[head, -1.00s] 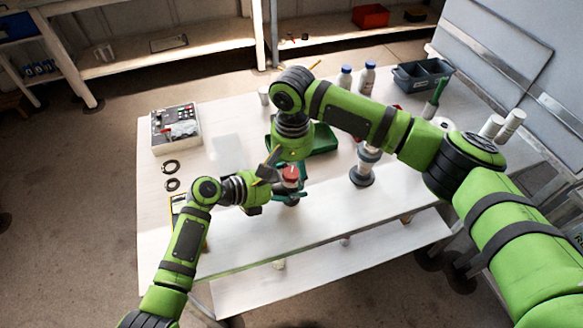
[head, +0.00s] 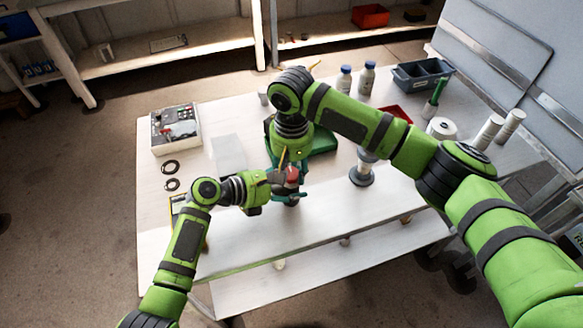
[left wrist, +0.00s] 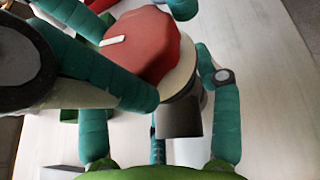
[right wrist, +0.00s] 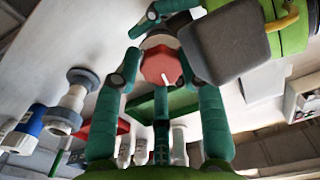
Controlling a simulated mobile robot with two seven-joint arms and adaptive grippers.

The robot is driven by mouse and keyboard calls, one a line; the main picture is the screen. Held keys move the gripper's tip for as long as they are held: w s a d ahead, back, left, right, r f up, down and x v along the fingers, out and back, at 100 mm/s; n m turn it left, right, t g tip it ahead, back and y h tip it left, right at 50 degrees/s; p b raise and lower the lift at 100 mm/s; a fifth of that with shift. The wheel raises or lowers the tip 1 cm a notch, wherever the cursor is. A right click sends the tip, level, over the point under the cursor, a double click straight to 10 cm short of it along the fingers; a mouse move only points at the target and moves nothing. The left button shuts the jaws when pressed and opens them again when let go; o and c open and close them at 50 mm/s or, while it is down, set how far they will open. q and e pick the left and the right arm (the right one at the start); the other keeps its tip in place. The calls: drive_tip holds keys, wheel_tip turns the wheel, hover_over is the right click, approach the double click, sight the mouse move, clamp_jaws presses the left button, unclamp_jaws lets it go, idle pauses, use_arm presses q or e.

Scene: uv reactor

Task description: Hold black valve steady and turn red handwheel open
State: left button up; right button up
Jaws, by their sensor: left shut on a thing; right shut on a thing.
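The red handwheel (head: 292,173) stands near the front middle of the table. It has a white mark and shows in the left wrist view (left wrist: 145,50) and right wrist view (right wrist: 162,66). My right gripper (right wrist: 155,62) is above, shut with its teal fingers on either side of the handwheel. The dark valve body (left wrist: 181,116) sits below a cream ring under the handwheel. My left gripper (head: 284,189) comes from the left, lower down, and is shut on the valve. The exact finger contacts are partly hidden.
A green tray (head: 322,141) lies behind the valve. A grey flanged pipe piece (head: 362,174) stands to the right, with bottles (head: 366,78) and a grey bin (head: 422,74) farther back. A control box (head: 175,130) and black rings (head: 171,167) are at left. The front strip is mostly clear.

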sight(291, 175)
use_arm(q)
drive_tip(key=shift+a+f, duration=0.15)
drive_tip(key=shift+f, duration=0.2)
use_arm(e)
drive_tip(key=shift+s+a+f+n, duration=0.1)
drive_tip(key=shift+n, duration=0.45)
drive_tip(key=shift+s+a+n, duration=0.1)
drive_tip(key=shift+n, duration=0.45)
drive_tip(key=o, duration=1.1)
drive_tip(key=shift+d, duration=0.1)
drive_tip(key=shift+o, duration=0.2)
drive_tip(key=shift+w, duration=0.1)
drive_tip(key=shift+r, duration=0.25)
wheel_tip(291, 175, up, 12)
drive_tip(key=shift+s+f, duration=0.15)
drive_tip(key=shift+s, duration=0.05)
